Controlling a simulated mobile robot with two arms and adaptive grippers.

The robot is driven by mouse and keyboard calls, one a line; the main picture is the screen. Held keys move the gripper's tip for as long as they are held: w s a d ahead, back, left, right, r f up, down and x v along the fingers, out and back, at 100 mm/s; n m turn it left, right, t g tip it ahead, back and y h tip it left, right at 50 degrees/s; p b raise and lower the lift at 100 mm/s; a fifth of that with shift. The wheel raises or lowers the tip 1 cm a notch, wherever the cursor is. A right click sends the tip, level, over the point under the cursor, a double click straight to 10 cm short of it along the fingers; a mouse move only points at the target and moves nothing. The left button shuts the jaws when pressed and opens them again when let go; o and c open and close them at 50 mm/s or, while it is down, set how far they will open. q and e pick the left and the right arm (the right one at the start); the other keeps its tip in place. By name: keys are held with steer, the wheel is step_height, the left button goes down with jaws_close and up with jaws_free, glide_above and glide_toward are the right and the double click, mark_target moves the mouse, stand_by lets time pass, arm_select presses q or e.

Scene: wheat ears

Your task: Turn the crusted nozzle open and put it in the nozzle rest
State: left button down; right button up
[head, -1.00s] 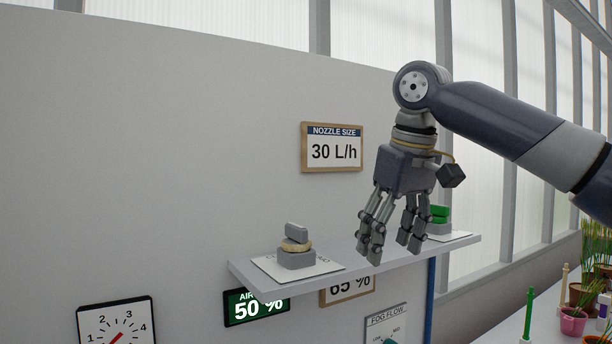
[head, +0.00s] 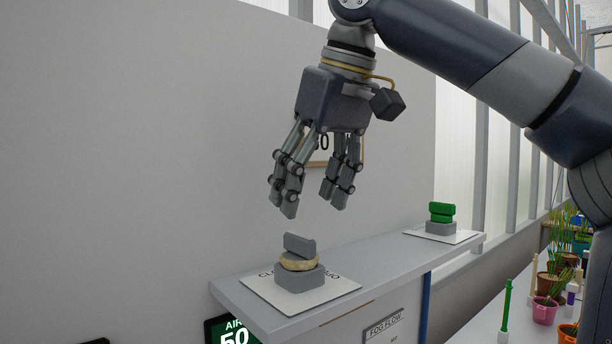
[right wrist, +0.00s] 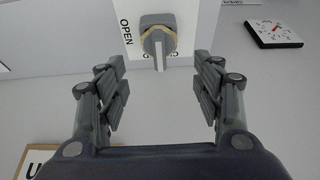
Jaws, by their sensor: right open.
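The crusted nozzle (head: 299,245) is a grey knob with a tan crusted ring, on a grey block on a white card at the near left of the shelf. In the right wrist view the nozzle (right wrist: 157,38) shows top centre, beyond the fingertips, with "OPEN" on the card beside it. My right gripper (head: 312,202) is open and empty, pointing down above the nozzle and apart from it. Its fingers also show in the right wrist view (right wrist: 160,82), spread to either side. My left gripper is not in view. I cannot make out a nozzle rest.
A green nozzle (head: 440,211) stands on a grey block on another white card (head: 421,234) farther along the shelf (head: 380,265). The shelf between the cards is clear. A wall sign is partly behind my gripper. Potted plants (head: 545,310) stand at lower right.

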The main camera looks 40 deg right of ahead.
mark_target(301, 235)
steer(key=x, duration=0.4)
steer(key=shift+s+f, duration=0.35)
steer(key=shift+w+d+f+p, duration=0.2)
steer(key=shift+w+f+p, duration=0.2)
steer(key=shift+w+f, duration=0.75)
steer(key=shift+f, duration=0.55)
steer(key=shift+a, duration=0.1)
steer(key=c, duration=1.1)
steer(key=o, duration=0.4)
steer(key=c, duration=0.7)
steer(key=shift+n+y, duration=0.5)
steer(key=shift+n, duration=0.7)
steer(key=n+y, duration=0.1)
steer(key=n, duration=0.2)
steer(key=shift+f, duration=0.1)
steer(key=shift+n+g+y, duration=0.3)
steer(key=shift+n, duration=0.5)
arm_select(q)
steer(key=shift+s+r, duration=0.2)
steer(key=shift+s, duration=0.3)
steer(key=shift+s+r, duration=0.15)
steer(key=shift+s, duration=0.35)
